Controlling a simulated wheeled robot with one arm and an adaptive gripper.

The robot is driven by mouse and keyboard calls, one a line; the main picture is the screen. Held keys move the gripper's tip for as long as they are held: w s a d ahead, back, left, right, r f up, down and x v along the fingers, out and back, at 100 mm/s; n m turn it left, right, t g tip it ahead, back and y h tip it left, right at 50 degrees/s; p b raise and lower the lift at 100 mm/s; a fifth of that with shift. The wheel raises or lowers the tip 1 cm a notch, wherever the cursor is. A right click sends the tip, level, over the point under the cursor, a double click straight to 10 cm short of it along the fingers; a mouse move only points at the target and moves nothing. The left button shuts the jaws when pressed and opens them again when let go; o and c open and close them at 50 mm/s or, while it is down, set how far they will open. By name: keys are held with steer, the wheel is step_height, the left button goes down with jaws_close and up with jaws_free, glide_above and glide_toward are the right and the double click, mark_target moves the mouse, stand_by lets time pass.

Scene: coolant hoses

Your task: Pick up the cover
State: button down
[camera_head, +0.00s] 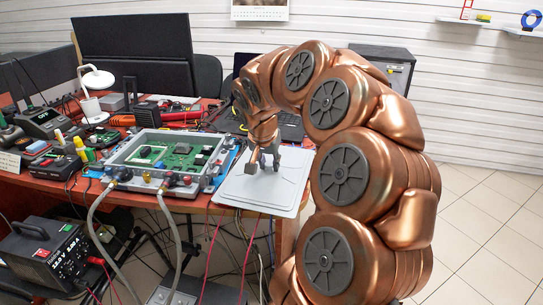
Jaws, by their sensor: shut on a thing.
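The cover (261,188) is a flat light-grey plate with rounded corners and a raised border. It is at the front right of the table, right of the open unit, and its front edge reaches past the table's front edge. My gripper (264,163) is over the middle of the cover, pointing down, and shut on the cover's dark knob (254,165). My copper arm hides the table behind and to the right. Whether the cover touches the table is hard to tell.
The open unit (165,160) with green boards stands left of the cover, with grey hoses (95,225) hanging from its front. A power supply (50,260) stands lower left. Red leads (213,250) hang below the table edge. A monitor (136,50) and lamp (97,80) stand behind.

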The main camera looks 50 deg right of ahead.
mark_target(266, 188)
steer(key=s+a, duration=0.1)
steer(key=a, duration=0.1)
steer(key=s+a, duration=0.2)
steer(key=s+a+r, duration=0.1)
steer(key=a, duration=0.2)
steer(key=shift+s, duration=0.4)
steer(key=shift+f, duration=0.1)
stand_by(0.5)
